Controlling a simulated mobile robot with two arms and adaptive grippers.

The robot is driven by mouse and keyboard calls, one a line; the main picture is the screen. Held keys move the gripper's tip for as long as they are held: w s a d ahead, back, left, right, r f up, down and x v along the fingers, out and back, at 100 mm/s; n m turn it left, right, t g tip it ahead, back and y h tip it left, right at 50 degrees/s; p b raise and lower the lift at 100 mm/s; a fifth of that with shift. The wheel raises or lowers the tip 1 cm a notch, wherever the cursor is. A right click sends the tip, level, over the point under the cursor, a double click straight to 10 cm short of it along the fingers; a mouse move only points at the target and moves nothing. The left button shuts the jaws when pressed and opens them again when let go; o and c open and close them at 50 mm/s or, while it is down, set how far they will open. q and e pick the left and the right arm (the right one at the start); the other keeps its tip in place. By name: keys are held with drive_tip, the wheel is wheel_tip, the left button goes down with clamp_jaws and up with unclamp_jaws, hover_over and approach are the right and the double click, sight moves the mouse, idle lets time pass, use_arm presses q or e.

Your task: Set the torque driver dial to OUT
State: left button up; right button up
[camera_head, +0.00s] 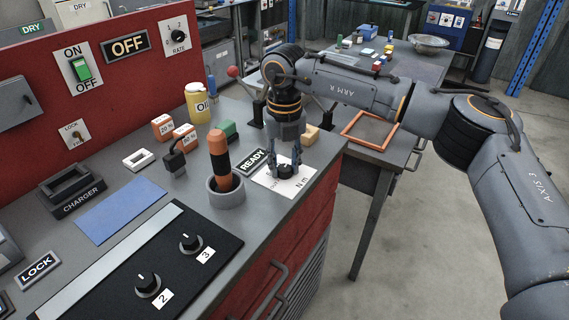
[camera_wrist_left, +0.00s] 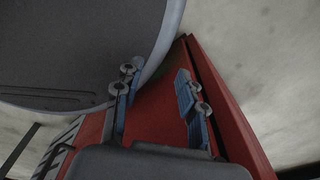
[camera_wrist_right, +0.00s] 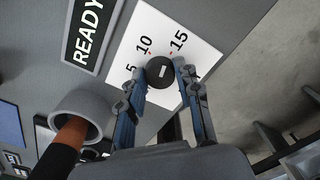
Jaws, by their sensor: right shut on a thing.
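The dial is a round black knob (camera_wrist_right: 160,72) with a short white mark, on a white plate (camera_wrist_right: 203,62). The plate shows 5, 10 and 15 in the right wrist view. No OUT label can be read clearly; my fingers cover part of the plate. My right gripper (camera_head: 285,168) points down and is shut on the knob, one finger on each side. The orange and black torque driver (camera_head: 220,152) stands upright in a grey cup (camera_head: 224,196) left of the plate. My left gripper (camera_wrist_left: 158,100) is open and empty, beside a red surface.
A READY sign (camera_head: 252,162) lies between the cup and the plate. A black panel (camera_head: 140,270) with knobs 2 and 3 is nearer. The bench's right edge is close to the plate.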

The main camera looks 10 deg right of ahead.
drive_tip(key=n, duration=0.4)
drive_tip(key=shift+n+b, duration=0.3)
drive_tip(key=n, duration=0.3)
drive_tip(key=shift+n, duration=0.4)
drive_tip(key=n, duration=1.2)
drive_tip(key=shift+n, duration=0.3)
drive_tip(key=n, duration=0.3)
drive_tip(key=shift+r+n, duration=0.1)
drive_tip(key=shift+n, duration=0.2)
drive_tip(key=n, duration=0.4)
drive_tip(key=shift+n, duration=2.2)
